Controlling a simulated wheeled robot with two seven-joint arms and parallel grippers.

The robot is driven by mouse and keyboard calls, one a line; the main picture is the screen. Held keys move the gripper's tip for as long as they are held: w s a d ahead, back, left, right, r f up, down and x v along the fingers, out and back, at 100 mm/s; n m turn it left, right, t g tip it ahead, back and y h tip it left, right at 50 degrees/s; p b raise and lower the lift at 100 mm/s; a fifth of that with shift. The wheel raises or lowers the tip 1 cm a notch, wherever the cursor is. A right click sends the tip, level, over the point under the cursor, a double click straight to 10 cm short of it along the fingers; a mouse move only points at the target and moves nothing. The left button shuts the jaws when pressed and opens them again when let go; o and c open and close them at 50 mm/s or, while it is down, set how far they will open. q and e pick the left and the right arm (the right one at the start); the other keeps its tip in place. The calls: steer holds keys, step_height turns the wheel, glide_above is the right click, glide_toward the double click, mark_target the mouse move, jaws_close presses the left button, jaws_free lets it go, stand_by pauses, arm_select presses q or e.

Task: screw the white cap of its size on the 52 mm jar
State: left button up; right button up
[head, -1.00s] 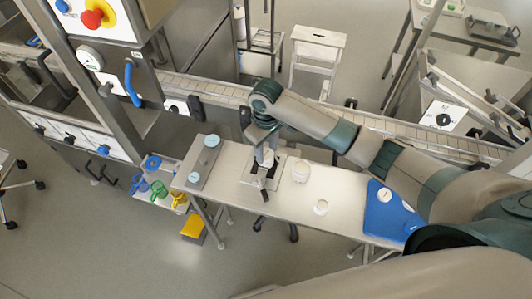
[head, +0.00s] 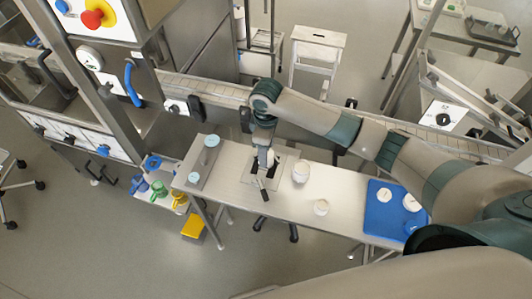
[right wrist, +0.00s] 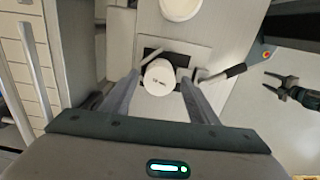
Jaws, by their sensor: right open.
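A white round top with small dark print (right wrist: 161,77) sits over the dark opening of the clamp fixture (right wrist: 205,52). It looks like a cap on the 52 mm jar, but the print is too small to read surely and the jar's body is hidden. In the head view, the white piece (head: 270,157) shows beside my gripper at the fixture. My right gripper (right wrist: 157,85) is open, with one finger on each side of the white top and gaps visible. The right gripper also shows in the head view (head: 264,150).
A larger white jar (head: 301,172) and a smaller one (head: 321,207) stand right of the fixture. White caps (head: 386,195) lie on the blue mat (head: 376,222). The fixture's dark handle (head: 263,191) points toward the table's near edge. A plate with light blue discs (head: 201,160) is left.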

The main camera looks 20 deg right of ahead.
stand_by(0.4)
steer(key=n, duration=0.5)
steer(key=shift+w+n, duration=0.1)
steer(key=shift+n, duration=0.2)
steer(key=n, duration=0.6)
steer(key=shift+c, duration=0.2)
